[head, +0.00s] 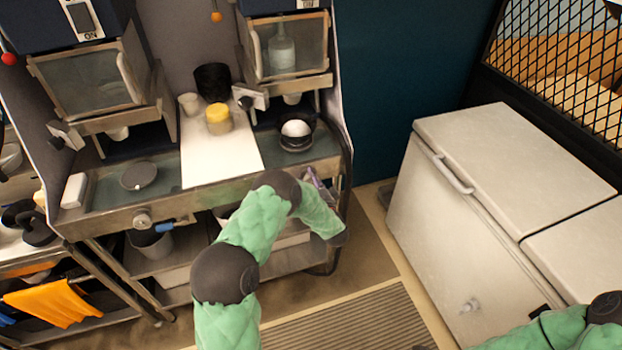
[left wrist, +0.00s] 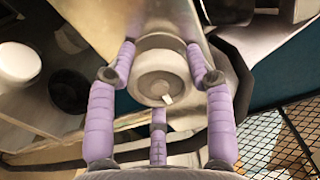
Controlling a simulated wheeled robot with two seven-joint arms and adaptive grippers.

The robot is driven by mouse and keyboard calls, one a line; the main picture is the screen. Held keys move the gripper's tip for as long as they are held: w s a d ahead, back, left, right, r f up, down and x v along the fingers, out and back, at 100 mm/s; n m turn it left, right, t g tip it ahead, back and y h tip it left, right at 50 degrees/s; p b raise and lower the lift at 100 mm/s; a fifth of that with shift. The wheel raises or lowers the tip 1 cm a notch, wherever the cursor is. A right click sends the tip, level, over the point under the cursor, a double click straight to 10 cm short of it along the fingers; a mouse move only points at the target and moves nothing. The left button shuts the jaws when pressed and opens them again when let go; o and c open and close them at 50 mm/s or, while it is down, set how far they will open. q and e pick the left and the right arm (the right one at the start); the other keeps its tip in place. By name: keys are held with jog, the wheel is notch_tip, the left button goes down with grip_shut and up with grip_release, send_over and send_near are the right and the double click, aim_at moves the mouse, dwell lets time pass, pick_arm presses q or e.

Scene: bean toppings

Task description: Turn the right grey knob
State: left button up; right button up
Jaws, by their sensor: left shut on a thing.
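The right grey knob (left wrist: 160,78) is a round, pale grey dial with a small white mark near its lower rim in the left wrist view. My left gripper (left wrist: 162,60) is shut on it, with purple fingers along its left and right sides. In the head view, my left gripper (head: 318,187) is at the front right corner of the counter, partly behind my green arm. The right knob is hidden there. Another grey knob (head: 142,218) sits on the counter front at the left. My right gripper is out of view.
The counter (head: 104,222) carries a white board (head: 208,165), a yellow-lidded jar (head: 219,120) and a black pan (head: 297,143) with a white round thing. A white chest (head: 430,210) stands at right. Striped floor lies between.

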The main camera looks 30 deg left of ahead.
pick_arm(q)
jog(key=shift+m, duration=0.7)
jog(key=shift+f, duration=0.1)
jog(key=o, duration=1.2)
jog(key=shift+d, duration=0.1)
jog(key=v, duration=1.2)
